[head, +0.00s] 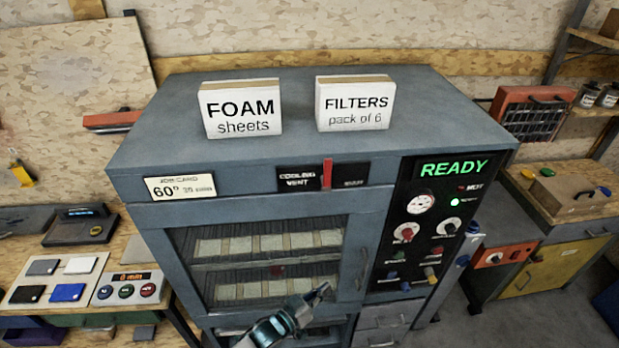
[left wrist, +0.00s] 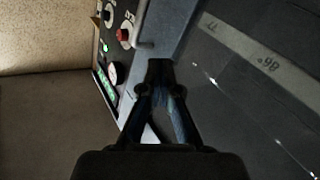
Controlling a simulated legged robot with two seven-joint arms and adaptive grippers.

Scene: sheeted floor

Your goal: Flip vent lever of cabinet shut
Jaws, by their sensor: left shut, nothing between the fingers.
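The grey-blue cabinet (head: 280,185) fills the middle of the head view. Its red vent lever (head: 327,173) stands upright on the black plate labelled "COOLING VENT" (head: 298,178), below the top front edge. My left gripper (head: 322,291) is shut and empty in front of the glass door, well below the lever and left of the door handle (head: 362,268). In the left wrist view the closed fingertips (left wrist: 160,68) show near the control panel (left wrist: 112,50); the lever is not seen there. My right gripper is in neither view.
A "FOAM sheets" box (head: 241,108) and a "FILTERS" box (head: 354,103) stand on the cabinet top. The control panel (head: 430,225) with its lit READY sign is right of the door. Benches with devices stand on both sides. The area in front of the lever is clear.

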